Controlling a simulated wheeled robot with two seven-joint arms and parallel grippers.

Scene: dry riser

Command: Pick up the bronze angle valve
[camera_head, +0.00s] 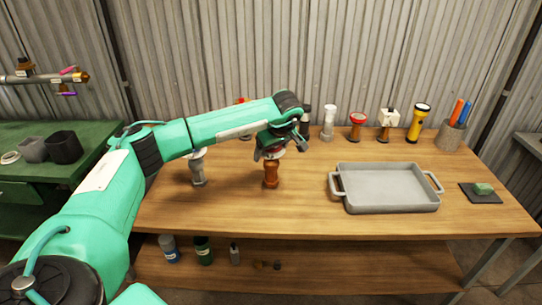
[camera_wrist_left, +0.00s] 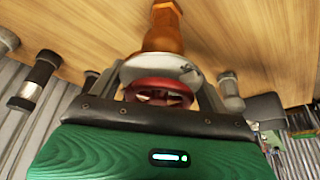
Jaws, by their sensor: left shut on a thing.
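The bronze angle valve (camera_head: 271,175) is upright at the middle of the wooden bench, left of the grey tray. My left gripper (camera_head: 271,149) reaches over it from above and is shut on its upper part. In the left wrist view the valve's bronze body (camera_wrist_left: 163,32) points away from the gripper, and a red handwheel (camera_wrist_left: 160,92) and a pale disc lie between the fingers (camera_wrist_left: 160,85). I cannot tell whether the valve's base touches the bench. My right gripper is not in view.
A grey valve-like piece (camera_head: 198,172) stands close on the left. The grey two-handled tray (camera_head: 345,208) is on the right, beside a dark mat (camera_head: 487,198) with a green block. A yellow torch (camera_head: 418,123) and several fittings line the back. The bench front is clear.

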